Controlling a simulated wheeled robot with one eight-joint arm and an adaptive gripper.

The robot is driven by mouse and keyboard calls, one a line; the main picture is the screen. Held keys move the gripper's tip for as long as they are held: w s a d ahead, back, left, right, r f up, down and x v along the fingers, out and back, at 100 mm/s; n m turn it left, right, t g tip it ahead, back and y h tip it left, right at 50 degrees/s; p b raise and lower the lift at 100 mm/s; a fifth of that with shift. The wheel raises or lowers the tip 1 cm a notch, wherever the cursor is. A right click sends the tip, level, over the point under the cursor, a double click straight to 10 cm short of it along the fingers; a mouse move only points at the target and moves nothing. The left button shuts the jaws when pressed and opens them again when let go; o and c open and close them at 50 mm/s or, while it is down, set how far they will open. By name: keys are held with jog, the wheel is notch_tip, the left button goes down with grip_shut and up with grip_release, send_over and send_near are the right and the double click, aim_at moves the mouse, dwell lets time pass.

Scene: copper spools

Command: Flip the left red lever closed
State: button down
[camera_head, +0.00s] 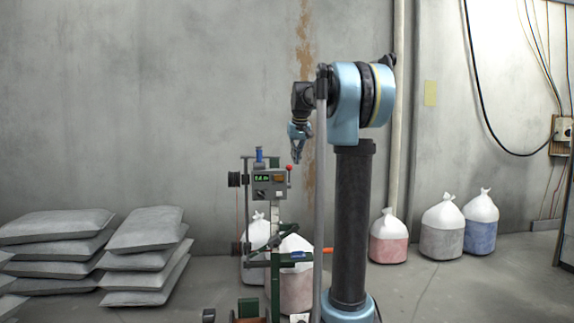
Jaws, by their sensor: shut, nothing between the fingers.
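A small lever with a red ball knob (290,167) stands at the upper right of the control box on the winding machine. It is small in the picture, and its exact position is hard to tell. It is the only red-knobbed lever that I can make out. My gripper (297,160) hangs from my arm with its fingers pointing down, shut and empty. In the picture its tips are just above and right of the red knob. I cannot tell the depth gap or whether they touch.
The machine's control box (268,185) has a green display. An orange handle (327,250) sticks out lower right. Grey sacks (145,250) are piled at left; tied bags, one red and white (388,238), stand by the wall. My column and arm hide part of the machine's right side.

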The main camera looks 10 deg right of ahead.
jog(key=w+r, duration=0.2)
jog(key=w, duration=1)
jog(key=w+r+t, duration=0.1)
jog(key=w+r, duration=0.1)
jog(key=w, duration=1.1)
jog(key=shift+a+r+n, duration=0.25)
jog(key=shift+r+n, duration=0.05)
jog(key=x, duration=1)
jog(key=shift+s+d+f, duration=0.1)
jog(key=shift+s, duration=0.85)
jog(key=shift+s+d+f, duration=0.1)
jog(key=shift+s+f, duration=0.05)
jog(key=shift+s, duration=0.75)
